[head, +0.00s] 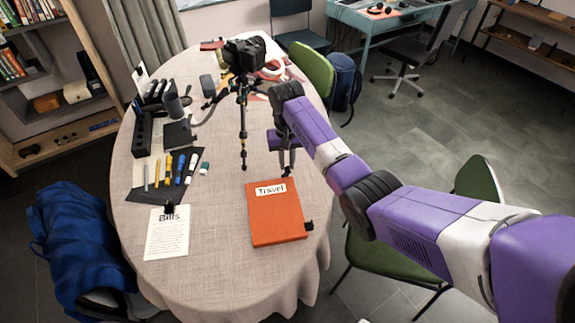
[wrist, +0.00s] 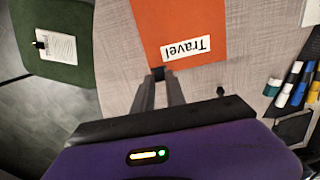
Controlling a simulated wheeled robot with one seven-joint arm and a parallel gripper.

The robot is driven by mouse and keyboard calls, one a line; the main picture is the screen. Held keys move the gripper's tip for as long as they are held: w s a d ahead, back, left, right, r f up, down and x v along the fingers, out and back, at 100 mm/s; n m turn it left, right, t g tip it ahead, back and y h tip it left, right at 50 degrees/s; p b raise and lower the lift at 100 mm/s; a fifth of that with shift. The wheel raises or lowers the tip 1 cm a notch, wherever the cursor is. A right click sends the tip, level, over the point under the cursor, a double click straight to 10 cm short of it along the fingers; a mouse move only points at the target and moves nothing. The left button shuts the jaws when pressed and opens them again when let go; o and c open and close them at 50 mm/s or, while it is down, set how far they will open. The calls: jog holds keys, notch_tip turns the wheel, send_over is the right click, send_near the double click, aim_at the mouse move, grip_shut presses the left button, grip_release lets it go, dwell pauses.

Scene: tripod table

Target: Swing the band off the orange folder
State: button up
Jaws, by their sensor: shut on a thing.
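The orange folder (head: 275,220) with a white "Travel" label lies flat on the table. It also shows in the wrist view (wrist: 180,22), label upside down. My gripper (head: 286,172) is at the folder's far edge, just beyond the label. In the wrist view, my gripper (wrist: 158,76) is shut on a small black piece (wrist: 158,72) at that edge. I cannot tell whether this piece is part of a band. No band strip is distinguishable across the cover. Another small black piece (head: 309,225) sits at the folder's lower right edge.
A camera on a tripod (head: 243,120) stands left of my gripper. Several markers (head: 178,168) lie on a dark mat, and a "Bills" sheet (head: 167,233) lies left of the folder. A green chair (head: 400,255) stands at right. The cloth in front of the folder is clear.

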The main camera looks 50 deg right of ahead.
jog(key=shift+w+d, duration=0.1)
jog(key=shift+w+d+r+b, duration=0.2)
jog(key=shift+w+d+b, duration=0.2)
jog(key=shift+w, duration=0.15)
jog(key=shift+w+d+r+b, duration=0.2)
jog(key=shift+w+d+b, duration=0.25)
jog(key=shift+b, duration=0.1)
jog(key=shift+w, duration=0.1)
jog(key=shift+w+d+r+b, duration=0.1)
jog(key=shift+w+d+b, duration=0.35)
jog(key=shift+b, duration=0.15)
jog(key=shift+w, duration=0.1)
jog(key=shift+w+d+r+b, duration=0.1)
jog(key=shift+w+d+b, duration=0.3)
jog(key=shift+b, duration=0.35)
jog(key=shift+w, duration=0.1)
